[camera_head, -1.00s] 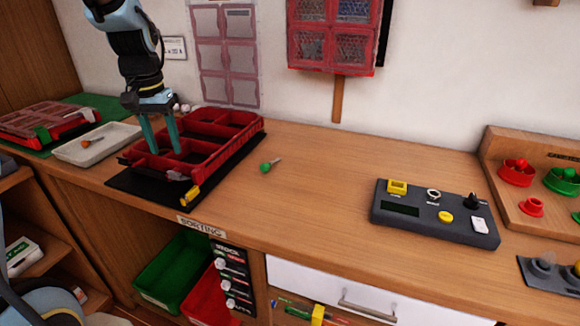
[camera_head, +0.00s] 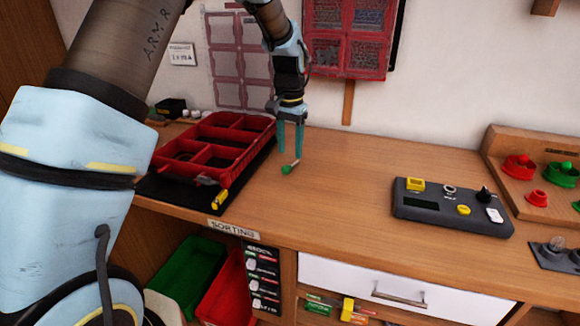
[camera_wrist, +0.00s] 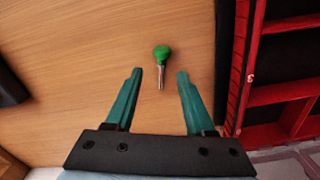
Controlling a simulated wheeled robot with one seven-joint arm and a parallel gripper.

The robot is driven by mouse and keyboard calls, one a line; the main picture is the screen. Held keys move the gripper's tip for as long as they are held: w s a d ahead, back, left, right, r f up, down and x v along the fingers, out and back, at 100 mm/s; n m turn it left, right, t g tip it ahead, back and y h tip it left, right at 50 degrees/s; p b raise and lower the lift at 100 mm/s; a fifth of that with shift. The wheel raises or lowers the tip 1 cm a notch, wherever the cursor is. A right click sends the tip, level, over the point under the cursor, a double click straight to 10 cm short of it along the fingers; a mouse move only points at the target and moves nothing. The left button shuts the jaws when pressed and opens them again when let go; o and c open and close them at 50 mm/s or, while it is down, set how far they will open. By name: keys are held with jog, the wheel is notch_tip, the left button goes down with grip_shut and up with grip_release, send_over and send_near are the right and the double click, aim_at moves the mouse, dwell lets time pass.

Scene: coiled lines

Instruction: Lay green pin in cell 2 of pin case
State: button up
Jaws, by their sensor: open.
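The green pin (camera_head: 287,169), with a round green head and a metal shank, lies on the bare wooden bench just right of the pin case. In the wrist view the pin (camera_wrist: 162,57) lies ahead of the fingertips, its shank pointing in between them. My gripper (camera_head: 290,150) points down over the shank end of the pin; its open teal fingers (camera_wrist: 158,76) hold nothing. The red pin case (camera_head: 240,137) lies open on a black mat, its cells divided by red walls. In the wrist view the case's edge (camera_wrist: 241,70) runs along the right.
The black mat (camera_head: 150,190) shows at the case's front left. A dark control box (camera_head: 450,208) with yellow buttons stands to the right. Clear bench lies between the pin and that box. A red-framed cabinet (camera_head: 350,40) hangs on the wall behind.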

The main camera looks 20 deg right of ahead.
aim_at(289, 166)
notch_tip(289, 166, down, 5)
jog(key=shift+w+p, duration=0.15)
jog(key=shift+p, duration=0.9)
jog(key=shift+c, duration=0.2)
grip_shut()
